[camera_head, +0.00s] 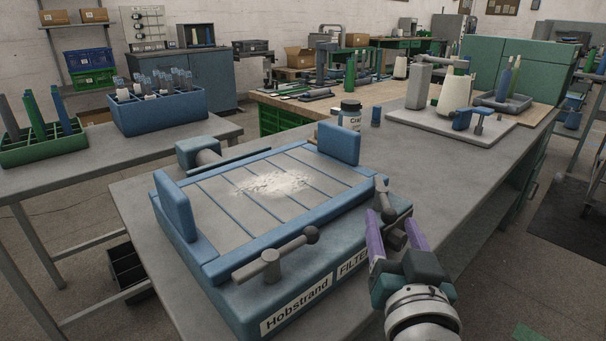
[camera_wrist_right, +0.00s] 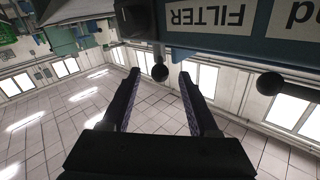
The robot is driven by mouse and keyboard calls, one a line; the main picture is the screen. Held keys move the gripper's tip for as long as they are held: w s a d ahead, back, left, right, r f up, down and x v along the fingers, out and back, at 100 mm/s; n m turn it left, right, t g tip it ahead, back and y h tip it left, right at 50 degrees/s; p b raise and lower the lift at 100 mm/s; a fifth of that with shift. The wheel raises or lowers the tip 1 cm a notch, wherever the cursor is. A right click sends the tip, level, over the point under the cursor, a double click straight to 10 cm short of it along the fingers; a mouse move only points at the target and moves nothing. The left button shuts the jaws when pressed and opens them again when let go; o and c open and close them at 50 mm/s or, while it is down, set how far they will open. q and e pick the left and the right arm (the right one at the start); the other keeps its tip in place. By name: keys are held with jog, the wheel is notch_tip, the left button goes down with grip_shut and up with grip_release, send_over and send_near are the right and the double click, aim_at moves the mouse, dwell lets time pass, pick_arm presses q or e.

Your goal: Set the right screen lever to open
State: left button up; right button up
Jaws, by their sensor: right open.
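The filter unit, a blue box (camera_head: 232,292) with a slatted grey top and white powder on it, stands on the near bench. The right screen lever (camera_head: 382,193) is grey, at its right front corner; its lower part is partly hidden by my right gripper (camera_head: 396,217). The gripper's purple fingers are apart on either side of it, and it is open. In the right wrist view a dark ball knob (camera_wrist_right: 160,72) shows between the fingertips (camera_wrist_right: 158,72); contact cannot be told. The left lever (camera_head: 275,258) points to the right along the front edge. My left gripper is not in view.
Blue upright blocks (camera_head: 339,144) stand at the unit's back right and left. A dark jar (camera_head: 350,115) stands behind it. A white board with a cone and a blue-handled lever (camera_head: 468,119) lies further back. The bench right of the unit is mostly clear.

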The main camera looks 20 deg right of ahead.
jog(key=shift+v, duration=1.25)
jog(key=shift+c, duration=0.3)
